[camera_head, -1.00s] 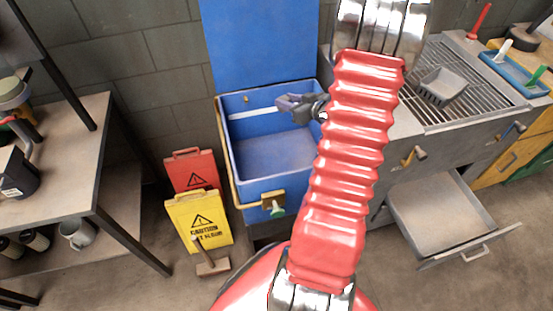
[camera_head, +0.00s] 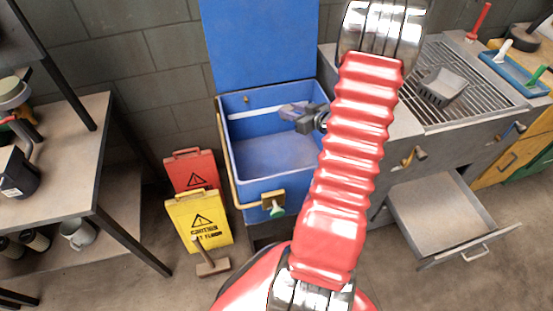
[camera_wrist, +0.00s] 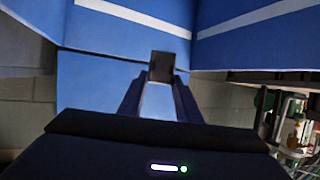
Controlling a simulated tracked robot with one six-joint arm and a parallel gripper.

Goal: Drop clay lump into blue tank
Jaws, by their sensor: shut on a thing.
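The blue tank (camera_head: 243,187) stands open against the wall, its blue lid (camera_head: 260,45) raised behind it. My gripper (camera_head: 290,110) is above the tank's opening, near its right side, pointing left. In the wrist view the clay lump (camera_wrist: 161,66) is a small dark brown-grey block at the fingertips. My gripper is shut on it. In the head view the lump is too small to tell clearly from the fingers. The tank's visible floor looks bare.
Red and yellow caution signs (camera_head: 199,220) stand left of the tank, with a wooden-headed mallet (camera_head: 213,267) in front. A shelf table (camera_head: 75,150) is at left. A grated counter (camera_head: 455,85) and an open drawer (camera_head: 440,215) are at right.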

